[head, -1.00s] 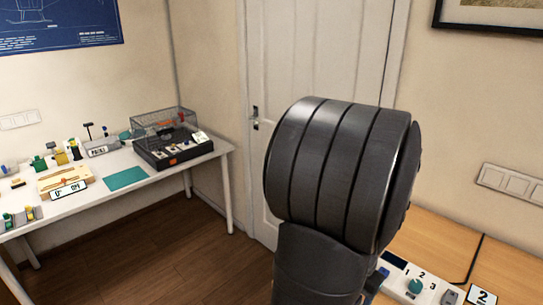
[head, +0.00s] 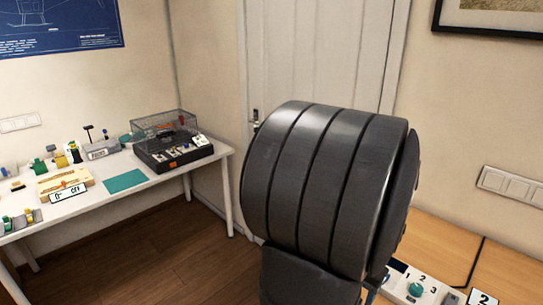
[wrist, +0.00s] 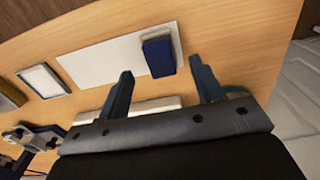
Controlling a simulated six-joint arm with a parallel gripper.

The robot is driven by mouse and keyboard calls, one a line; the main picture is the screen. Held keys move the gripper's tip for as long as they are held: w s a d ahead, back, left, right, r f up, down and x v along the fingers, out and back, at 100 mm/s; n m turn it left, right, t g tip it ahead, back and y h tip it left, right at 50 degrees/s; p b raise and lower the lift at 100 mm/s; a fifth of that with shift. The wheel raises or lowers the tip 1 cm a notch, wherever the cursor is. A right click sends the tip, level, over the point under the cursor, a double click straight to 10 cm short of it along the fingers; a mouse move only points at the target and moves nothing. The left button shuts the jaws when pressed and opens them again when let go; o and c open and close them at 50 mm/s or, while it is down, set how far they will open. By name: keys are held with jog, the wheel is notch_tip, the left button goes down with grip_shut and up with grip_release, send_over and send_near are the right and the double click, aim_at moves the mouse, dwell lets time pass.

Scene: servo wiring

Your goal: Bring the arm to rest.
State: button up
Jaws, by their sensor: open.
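My gripper (wrist: 163,88) shows in the wrist view with its two blue-grey fingers spread apart and nothing between them. Beyond the fingertips, a small dark blue block (wrist: 158,56) sits at the right end of a white plate (wrist: 105,60) on the wooden table (wrist: 230,40). I cannot tell whether the fingers touch anything. In the head view my arm's large dark rounded link fills the middle, and my gripper is hidden there.
A panel with a teal knob (head: 415,289) and numbers lies on the wooden desk at the lower right. A white table (head: 150,185) at the left holds a dark tray (head: 172,153), a teal mat (head: 124,180) and small parts. A door (head: 310,60) stands behind.

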notch_tip(320, 180, up, 7)
notch_tip(320, 180, down, 12)
jog(key=shift+s+f, duration=0.1)
jog(key=shift+f, duration=0.05)
notch_tip(320, 180, up, 4)
jog(key=shift+r, duration=0.25)
jog(key=s+d+r, duration=0.6)
jog(key=s+r, duration=0.1)
jog(key=s, duration=0.3)
jog(key=w+a+f+n, duration=0.15)
jog(key=w+a, duration=0.25)
jog(key=w, duration=0.6)
jog(key=w+a+n, duration=0.2)
jog(key=w+a, duration=0.2)
jog(key=w, duration=0.6)
jog(key=w+a+f+n, duration=0.1)
jog(key=w+a+f, duration=0.1)
jog(key=w+a, duration=0.5)
jog(key=w+a+f+n, duration=0.1)
jog(key=w+a+f, duration=0.1)
jog(key=w+a, duration=0.5)
jog(key=a, duration=0.3)
jog(key=shift+w+a, duration=0.15)
jog(key=shift+a, duration=0.2)
